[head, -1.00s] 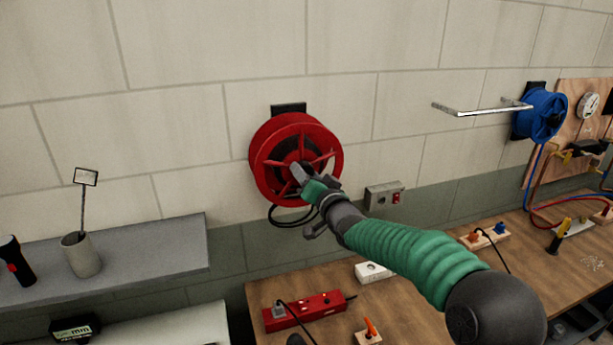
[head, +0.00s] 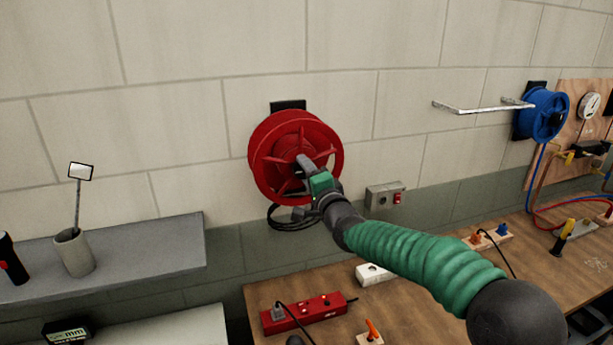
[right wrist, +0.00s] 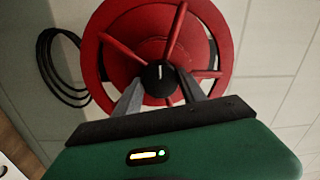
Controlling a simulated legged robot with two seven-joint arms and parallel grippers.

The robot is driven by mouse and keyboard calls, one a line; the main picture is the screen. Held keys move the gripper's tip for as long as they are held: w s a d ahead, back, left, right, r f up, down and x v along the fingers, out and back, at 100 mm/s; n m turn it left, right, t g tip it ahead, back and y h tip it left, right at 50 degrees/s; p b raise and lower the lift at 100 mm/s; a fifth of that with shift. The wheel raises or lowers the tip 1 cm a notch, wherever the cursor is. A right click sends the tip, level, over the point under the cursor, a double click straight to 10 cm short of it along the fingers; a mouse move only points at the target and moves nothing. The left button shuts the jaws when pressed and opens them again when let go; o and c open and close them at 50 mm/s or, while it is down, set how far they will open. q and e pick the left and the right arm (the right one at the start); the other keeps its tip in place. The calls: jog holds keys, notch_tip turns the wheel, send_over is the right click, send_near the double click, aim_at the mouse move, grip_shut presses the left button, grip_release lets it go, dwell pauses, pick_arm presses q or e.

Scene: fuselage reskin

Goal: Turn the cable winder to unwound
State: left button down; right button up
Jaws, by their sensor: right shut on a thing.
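The red cable winder (head: 268,150) is mounted on the wall in the middle of the head view, with a spoked front and a black cable (head: 290,218) looped below it. It also fills the top of the right wrist view (right wrist: 108,78), where a black hub (right wrist: 160,75) with a white mark sits at its centre. My right gripper (head: 305,165) reaches the winder's front. In the right wrist view its two grey fingers (right wrist: 162,95) stand on either side of the hub area, shut on part of the winder; the exact contact is hard to see. My left gripper is not in view.
A grey shelf (head: 150,255) with a cup (head: 74,252) is at the left. A wooden bench (head: 400,300) below holds a red power strip (head: 305,312). A switch box (head: 384,196) is on the wall right of the winder. A blue reel (head: 540,115) hangs at the far right.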

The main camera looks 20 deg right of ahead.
jog(key=shift+f, duration=0.45)
jog(key=o, duration=1.1)
jog(key=shift+o, duration=1.2)
jog(key=shift+r, duration=0.15)
jog(key=shift+r, duration=0.1)
